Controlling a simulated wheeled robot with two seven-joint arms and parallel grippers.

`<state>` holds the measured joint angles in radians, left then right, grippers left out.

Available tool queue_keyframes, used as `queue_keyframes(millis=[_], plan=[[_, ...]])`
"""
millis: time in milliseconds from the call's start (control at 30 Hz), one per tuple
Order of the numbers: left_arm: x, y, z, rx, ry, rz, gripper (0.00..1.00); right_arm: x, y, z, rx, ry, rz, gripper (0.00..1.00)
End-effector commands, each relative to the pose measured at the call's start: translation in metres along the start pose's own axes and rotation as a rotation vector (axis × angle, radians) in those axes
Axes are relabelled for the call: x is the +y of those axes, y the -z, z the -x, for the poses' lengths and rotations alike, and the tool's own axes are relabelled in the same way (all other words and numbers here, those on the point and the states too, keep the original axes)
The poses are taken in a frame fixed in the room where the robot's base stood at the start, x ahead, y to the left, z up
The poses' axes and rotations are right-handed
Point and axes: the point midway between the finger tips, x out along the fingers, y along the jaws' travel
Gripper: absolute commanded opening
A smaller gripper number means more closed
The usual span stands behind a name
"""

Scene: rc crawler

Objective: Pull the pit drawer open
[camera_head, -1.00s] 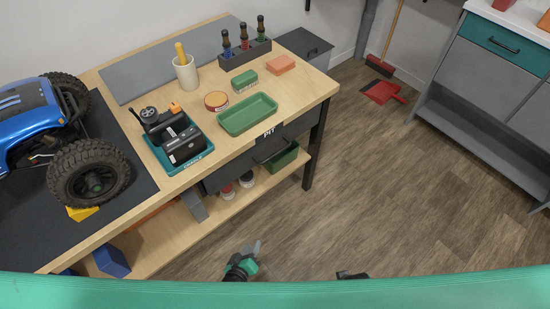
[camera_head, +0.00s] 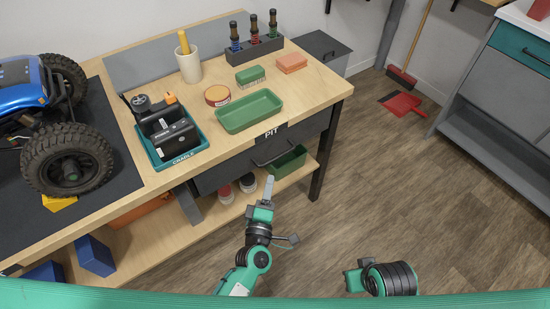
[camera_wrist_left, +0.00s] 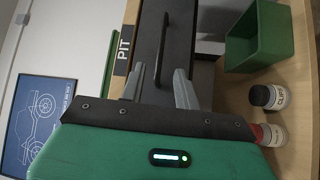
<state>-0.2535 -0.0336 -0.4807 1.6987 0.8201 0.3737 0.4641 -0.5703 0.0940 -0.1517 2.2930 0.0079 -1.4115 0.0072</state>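The pit drawer (camera_head: 222,177) is a dark grey drawer under the workbench top, and it looks shut. Its black bar handle (camera_head: 275,156) is below the PIT label (camera_head: 271,134). My left gripper (camera_head: 268,188) is in front of the drawer, below the handle in the head view. In the left wrist view its fingers (camera_wrist_left: 158,88) are apart and empty, and the handle (camera_wrist_left: 163,50) lies ahead between them, not gripped. My right gripper (camera_head: 354,279) is low at the bottom of the head view, away from the bench; its fingers are not clear.
A green bin (camera_head: 287,163) and jars (camera_head: 247,182) stand on the shelf below the drawer. On the bench are a green tray (camera_head: 249,111), a teal cradle (camera_head: 182,158) and a blue crawler (camera_head: 20,88).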

Motion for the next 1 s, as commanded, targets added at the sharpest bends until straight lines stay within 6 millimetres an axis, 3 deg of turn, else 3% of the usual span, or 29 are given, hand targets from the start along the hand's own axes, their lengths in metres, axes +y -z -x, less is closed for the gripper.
queue_keyframes(millis=[200, 433, 600, 900, 933, 1000], plan=[[0.001, 0.000, -0.048, 0.001, -0.002, 0.001, 0.32, 0.000, 0.000, -0.001, 0.000, 0.000, 0.000, 0.00], [0.000, 0.000, -0.082, 0.000, -0.001, 0.000, 0.32, 0.000, 0.000, -0.001, 0.001, 0.000, 0.000, 0.00], [0.000, 0.000, -0.093, 0.000, 0.000, 0.000, 0.32, 0.000, 0.000, 0.000, -0.001, -0.001, 0.001, 0.00], [-0.001, 0.000, -0.095, 0.000, 0.001, -0.001, 0.32, 0.000, 0.000, 0.001, 0.001, -0.001, 0.001, 0.00], [-0.001, 0.000, -0.095, 0.000, 0.001, -0.001, 0.30, 0.000, 0.000, 0.001, 0.001, -0.001, 0.001, 0.00], [-0.001, 0.000, -0.095, 0.000, 0.001, -0.001, 0.17, 0.000, 0.000, 0.001, 0.001, -0.001, 0.001, 0.00]])
